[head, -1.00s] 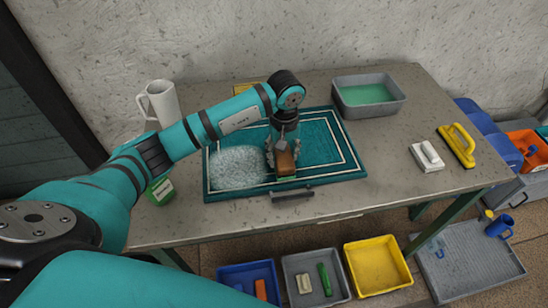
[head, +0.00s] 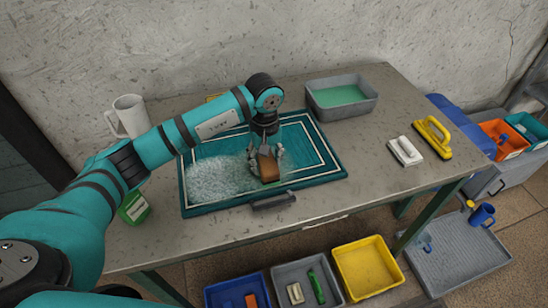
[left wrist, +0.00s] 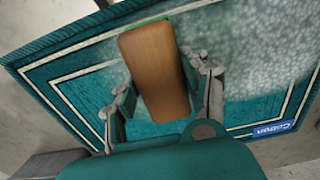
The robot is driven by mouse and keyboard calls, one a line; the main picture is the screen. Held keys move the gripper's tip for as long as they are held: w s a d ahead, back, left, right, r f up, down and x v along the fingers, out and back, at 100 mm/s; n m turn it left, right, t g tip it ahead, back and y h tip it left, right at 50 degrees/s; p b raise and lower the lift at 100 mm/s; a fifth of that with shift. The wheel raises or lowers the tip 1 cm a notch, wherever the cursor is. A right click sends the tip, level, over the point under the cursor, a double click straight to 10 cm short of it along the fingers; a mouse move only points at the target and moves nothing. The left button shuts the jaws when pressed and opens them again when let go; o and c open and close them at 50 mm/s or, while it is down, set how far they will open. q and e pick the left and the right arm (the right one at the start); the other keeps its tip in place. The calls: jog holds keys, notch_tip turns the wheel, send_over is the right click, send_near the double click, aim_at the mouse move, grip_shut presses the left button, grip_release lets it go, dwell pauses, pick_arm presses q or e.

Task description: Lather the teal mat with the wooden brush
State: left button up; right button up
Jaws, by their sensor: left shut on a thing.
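The teal mat (head: 318,175) with white border lines lies on the grey table. White lather (head: 215,180) covers its left part and thins out toward the middle. My left gripper (head: 265,160) is shut on the wooden brush (head: 268,169), over the middle of the mat near its front edge. In the left wrist view the brush (left wrist: 155,70) sits between the two fingers, with a thin green edge at its far end and lather beside it. The brush's underside is hidden. The right side of the mat looks free of lather. My right gripper is not in view.
A grey basin of green liquid (head: 342,97) stands behind the mat. A white pitcher (head: 130,115) and green container (head: 134,208) stand left. A white-handled block (head: 404,151) and yellow-handled tool (head: 433,138) lie right. A dark handle (head: 273,201) lies at the mat's front edge.

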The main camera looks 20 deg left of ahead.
pick_arm(q)
jog(key=shift+s+a, duration=0.45)
jog(key=shift+a, duration=0.15)
jog(key=shift+s+a+f+b, duration=0.1)
jog(key=shift+s+a+b, duration=0.05)
jog(key=shift+s+a, duration=0.6)
jog(key=shift+s+a+f+b, duration=0.15)
jog(key=shift+s+a, duration=0.4)
jog(key=shift+a, duration=0.3)
jog(key=shift+w+d+b, duration=0.25)
jog(key=shift+d+b, duration=0.05)
jog(key=shift+d, duration=0.1)
jog(key=shift+w+d+b, duration=0.6)
jog(key=shift+w+d, duration=0.15)
jog(key=shift+d, duration=0.25)
jog(key=shift+w+d+r, duration=0.1)
jog(key=shift+w+d, duration=0.2)
jog(key=shift+d, duration=0.05)
jog(key=shift+w+d+b, duration=0.85)
jog(key=shift+w+d, duration=0.1)
jog(key=shift+d, duration=0.25)
jog(key=shift+w+d+r, duration=0.1)
jog(key=shift+w+d, duration=0.25)
jog(key=shift+d, duration=0.1)
jog(key=shift+r, duration=0.1)
